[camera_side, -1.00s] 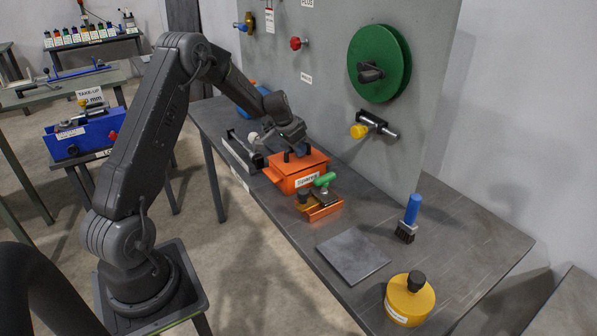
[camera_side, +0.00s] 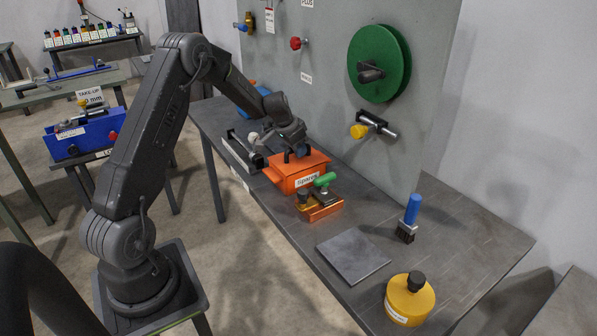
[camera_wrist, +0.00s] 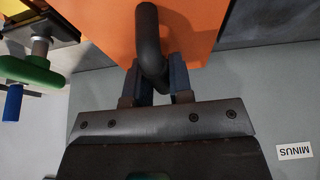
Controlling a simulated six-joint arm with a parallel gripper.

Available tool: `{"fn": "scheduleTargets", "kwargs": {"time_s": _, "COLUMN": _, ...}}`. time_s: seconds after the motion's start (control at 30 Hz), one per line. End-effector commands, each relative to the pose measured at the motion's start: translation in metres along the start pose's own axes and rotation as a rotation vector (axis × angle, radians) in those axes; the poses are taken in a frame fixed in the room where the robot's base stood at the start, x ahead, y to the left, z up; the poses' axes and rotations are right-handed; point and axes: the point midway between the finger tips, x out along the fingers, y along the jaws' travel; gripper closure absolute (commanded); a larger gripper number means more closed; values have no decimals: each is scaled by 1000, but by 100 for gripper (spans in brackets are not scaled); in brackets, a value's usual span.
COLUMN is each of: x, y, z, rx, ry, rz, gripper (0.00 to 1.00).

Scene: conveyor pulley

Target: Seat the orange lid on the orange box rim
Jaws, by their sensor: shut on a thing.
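The orange box (camera_side: 297,182), with a "SPARES" label on its front, stands on the bench in the side view. The orange lid (camera_side: 310,160) lies on top of the box, and any gap between lid and rim is too small to tell. My gripper (camera_side: 296,154) is over the lid, shut on its dark handle. In the wrist view my gripper (camera_wrist: 160,88) has its two fingers on either side of the dark handle (camera_wrist: 149,40), with the orange lid (camera_wrist: 195,25) behind it. The far rim of the box is hidden.
An orange fixture with a green knob (camera_side: 325,180) stands right in front of the box. A grey rail (camera_side: 240,152) lies to its left. A grey plate (camera_side: 353,256), a blue-handled brush (camera_side: 412,210) and a yellow canister (camera_side: 410,299) stand farther right. The grey panel (camera_side: 330,70) rises behind.

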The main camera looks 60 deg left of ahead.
Motion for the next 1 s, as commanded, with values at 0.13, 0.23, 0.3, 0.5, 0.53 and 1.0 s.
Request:
{"fn": "scheduleTargets", "kwargs": {"time_s": 0.13, "x": 2, "y": 0, "z": 1, "rx": 0, "ry": 0, "rz": 0, "gripper": 100}}
{"fn": "scheduleTargets", "kwargs": {"time_s": 0.23, "x": 3, "y": 0, "z": 1, "rx": 0, "ry": 1, "rz": 0, "gripper": 100}}
{"fn": "scheduleTargets", "kwargs": {"time_s": 0.3, "x": 4, "y": 0, "z": 2, "rx": 0, "ry": 1, "rz": 0, "gripper": 100}}
{"fn": "scheduleTargets", "kwargs": {"time_s": 0.5, "x": 6, "y": 0, "z": 2, "rx": -1, "ry": 1, "rz": 0, "gripper": 79}}
{"fn": "scheduleTargets", "kwargs": {"time_s": 0.53, "x": 6, "y": 0, "z": 2, "rx": -1, "ry": 1, "rz": 0, "gripper": 76}}
{"fn": "scheduleTargets", "kwargs": {"time_s": 1.0, "x": 6, "y": 0, "z": 2, "rx": 0, "ry": 0, "rz": 0, "gripper": 50}}
